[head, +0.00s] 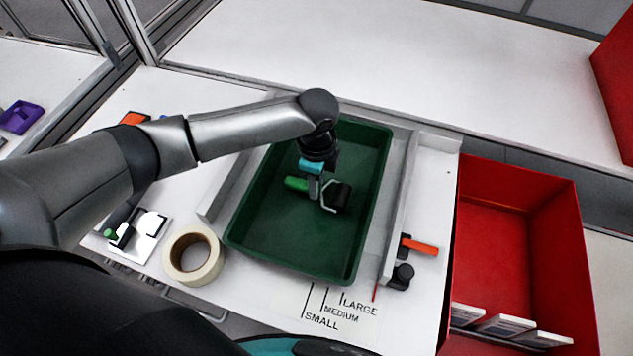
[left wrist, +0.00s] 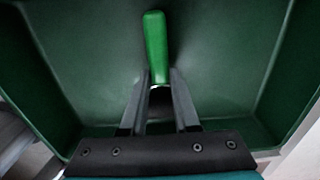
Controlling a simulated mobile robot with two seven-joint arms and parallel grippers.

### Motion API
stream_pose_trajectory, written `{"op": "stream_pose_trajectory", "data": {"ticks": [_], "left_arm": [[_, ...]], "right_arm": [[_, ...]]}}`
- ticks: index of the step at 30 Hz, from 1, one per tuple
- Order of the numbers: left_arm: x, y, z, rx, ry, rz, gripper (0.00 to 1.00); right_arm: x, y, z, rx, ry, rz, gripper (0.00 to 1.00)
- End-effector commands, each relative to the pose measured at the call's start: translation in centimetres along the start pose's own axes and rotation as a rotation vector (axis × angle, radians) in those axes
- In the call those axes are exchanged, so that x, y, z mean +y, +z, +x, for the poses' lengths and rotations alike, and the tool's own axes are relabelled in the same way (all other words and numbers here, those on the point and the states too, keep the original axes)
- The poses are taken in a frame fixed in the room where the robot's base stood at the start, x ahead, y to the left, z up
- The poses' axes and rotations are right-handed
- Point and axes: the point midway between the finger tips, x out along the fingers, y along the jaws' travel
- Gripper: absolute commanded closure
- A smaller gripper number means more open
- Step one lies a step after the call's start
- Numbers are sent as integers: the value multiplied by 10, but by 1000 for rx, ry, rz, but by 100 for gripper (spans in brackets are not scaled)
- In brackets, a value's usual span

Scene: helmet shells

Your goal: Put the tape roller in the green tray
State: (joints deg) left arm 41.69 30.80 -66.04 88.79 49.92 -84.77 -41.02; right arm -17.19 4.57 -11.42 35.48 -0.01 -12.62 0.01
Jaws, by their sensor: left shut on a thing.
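The tape roller has a green handle (head: 297,184) and a dark roller head (head: 336,196) on a light metal frame. My left gripper (head: 315,182) reaches down over the green tray (head: 354,262) and is shut on the tape roller. In the left wrist view, the fingers (left wrist: 158,103) close around the tape roller near the base of its green handle (left wrist: 155,45). The tray's floor lies below; whether the roller touches it I cannot tell. My right gripper is not in view.
A roll of tan tape (head: 193,257) lies left of the tray. A white plate (head: 141,236) with small parts is further left. An orange-handled tool (head: 420,246) sits right of the tray. A red bin (head: 515,240) with white labels stands at the right.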

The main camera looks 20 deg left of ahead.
Motion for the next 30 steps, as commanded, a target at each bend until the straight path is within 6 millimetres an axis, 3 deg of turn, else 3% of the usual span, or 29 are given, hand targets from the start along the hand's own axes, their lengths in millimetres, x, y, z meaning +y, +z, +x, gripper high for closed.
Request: {"op": "stream_pose_trajectory", "data": {"ticks": [7,8,15,25,30], "left_arm": [[0,0,2,1,-1,0,100],[0,0,2,1,-1,0,68],[0,0,2,1,-1,0,42],[-1,0,-3,1,-2,0,41],[-1,-1,-30,3,-5,2,41]], "right_arm": [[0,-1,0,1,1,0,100],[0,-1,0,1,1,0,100],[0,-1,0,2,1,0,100],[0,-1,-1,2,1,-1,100],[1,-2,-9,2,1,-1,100]]}}
